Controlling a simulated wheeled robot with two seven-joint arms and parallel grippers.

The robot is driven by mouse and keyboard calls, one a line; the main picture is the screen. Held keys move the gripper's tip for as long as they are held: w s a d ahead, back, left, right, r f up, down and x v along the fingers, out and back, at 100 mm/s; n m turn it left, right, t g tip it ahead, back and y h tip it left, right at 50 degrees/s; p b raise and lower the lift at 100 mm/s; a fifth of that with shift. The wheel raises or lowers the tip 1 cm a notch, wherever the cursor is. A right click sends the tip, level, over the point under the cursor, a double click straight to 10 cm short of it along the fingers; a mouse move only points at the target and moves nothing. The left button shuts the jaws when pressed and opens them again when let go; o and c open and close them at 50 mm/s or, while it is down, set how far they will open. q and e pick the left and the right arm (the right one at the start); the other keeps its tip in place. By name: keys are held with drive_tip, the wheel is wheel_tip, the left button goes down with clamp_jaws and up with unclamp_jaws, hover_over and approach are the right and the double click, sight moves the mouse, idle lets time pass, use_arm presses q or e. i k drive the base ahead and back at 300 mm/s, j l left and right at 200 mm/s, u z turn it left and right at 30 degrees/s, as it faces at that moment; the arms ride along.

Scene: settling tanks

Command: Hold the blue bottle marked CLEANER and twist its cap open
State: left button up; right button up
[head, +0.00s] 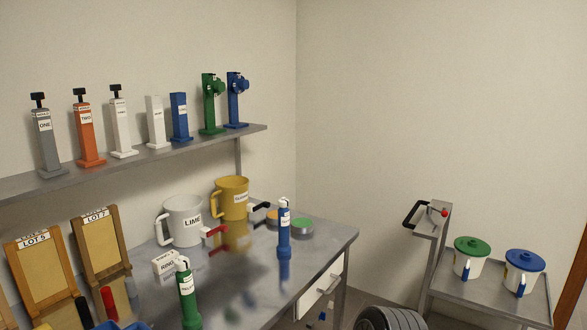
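A slim blue bottle (284,232) with a white label and a pale top stands upright on the grey metal table (322,262), near its right end. Its label is too small to read, so I cannot confirm the word CLEANER. The cap looks to be in place on top, but its details are too small to tell. A similar green bottle (188,297) with a white label and a pale top stands closer, at the table's front. Neither of my grippers is in view, and nothing is holding the blue bottle.
A white jug (182,222) and a yellow jug (232,196) stand behind the bottles. A small white box (166,265) is left of the green bottle. A wall shelf (200,148) holds several upright devices. A trolley (490,296) with two lidded buckets stands right.

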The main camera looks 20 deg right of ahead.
sight(284, 203)
drive_tip(key=i+l, duration=0.2)
drive_tip(key=l, duration=0.2)
drive_tip(key=i+l+u, duration=0.15)
drive_tip(key=l, duration=0.2)
drive_tip(key=i+l, duration=0.2)
drive_tip(key=l, duration=0.2)
drive_tip(key=i+l+u, duration=0.15)
drive_tip(key=l, duration=0.25)
drive_tip(key=i+l, duration=0.15)
drive_tip(key=l, duration=0.25)
drive_tip(key=i+l+u, duration=0.15)
drive_tip(key=l, duration=0.25)
drive_tip(key=i+l, duration=0.1)
drive_tip(key=l, duration=0.35)
drive_tip(key=i+l+u, duration=0.15)
drive_tip(key=l, duration=0.3)
